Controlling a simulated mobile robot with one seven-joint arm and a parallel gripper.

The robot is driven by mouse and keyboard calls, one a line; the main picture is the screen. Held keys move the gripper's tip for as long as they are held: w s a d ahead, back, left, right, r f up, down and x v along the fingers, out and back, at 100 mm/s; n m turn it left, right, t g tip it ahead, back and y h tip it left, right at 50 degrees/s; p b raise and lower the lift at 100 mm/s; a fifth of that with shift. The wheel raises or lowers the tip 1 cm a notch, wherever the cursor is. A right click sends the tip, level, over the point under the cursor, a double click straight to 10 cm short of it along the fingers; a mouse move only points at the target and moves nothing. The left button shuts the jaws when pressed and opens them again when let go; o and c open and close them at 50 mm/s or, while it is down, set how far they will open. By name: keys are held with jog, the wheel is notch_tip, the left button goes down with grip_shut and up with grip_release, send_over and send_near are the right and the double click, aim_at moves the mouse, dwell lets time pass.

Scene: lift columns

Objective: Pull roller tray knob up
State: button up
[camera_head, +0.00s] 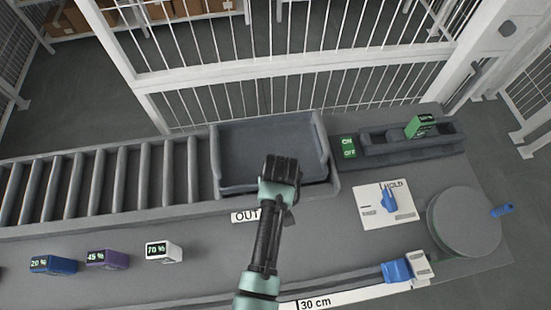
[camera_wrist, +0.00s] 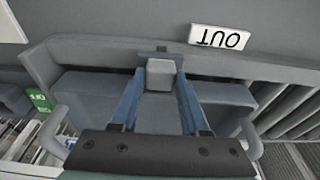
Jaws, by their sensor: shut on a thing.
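The grey roller tray (camera_head: 240,150) sits at the end of the roller track, with raised side rims. My gripper (camera_head: 281,172) is over the tray's near side and covers part of it in the head view. In the wrist view my gripper (camera_wrist: 159,80) has its blue fingers on either side of a small grey block-shaped knob (camera_wrist: 160,67), shut on it. The knob is near the tray wall by the white OUT label (camera_wrist: 220,37). The head view hides the knob behind my gripper.
Rollers (camera_head: 110,185) run left of the tray. A green ON/OFF block (camera_head: 348,147) and a slider with a green display (camera_head: 421,125) are at right. A HOLD plate with a blue switch (camera_head: 388,200) and a round disc (camera_head: 465,222) stand farther right. White fencing (camera_head: 290,65) rises behind.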

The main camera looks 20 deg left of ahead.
jog(key=shift+r, duration=0.2)
jog(key=shift+r+p, duration=0.65)
jog(key=shift+p, duration=0.2)
jog(key=o, duration=1.1)
jog(key=shift+c, duration=0.2)
notch_tip(320, 180, up, 9)
jog(key=s+d+p, duration=0.1)
jog(key=p, duration=0.9)
jog(key=shift+s, duration=0.25)
